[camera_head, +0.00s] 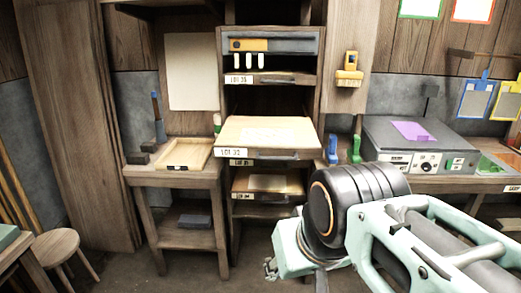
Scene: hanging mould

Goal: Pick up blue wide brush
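No brush can be made out for certain. A small blue upright object (333,150) stands at the left end of the right bench, beside a similar green one (355,149). A tall tool with a blue handle (156,108) stands upright at the back of the left table; its lower end looks bluish grey. Either blue thing could be the brush; they are too small to tell. My arm reaches in from the lower right. A small grey part at its end, seemingly my gripper (270,268), shows low in the view, well apart from both. Its fingers are not clear.
A rack (312,75) with labelled shelves stands in the middle, one board (268,135) pulled out. The left table holds a shallow wooden tray (184,154). A grey machine (420,140) stands on the right bench. A round stool (56,246) is at lower left. Floor before the rack is clear.

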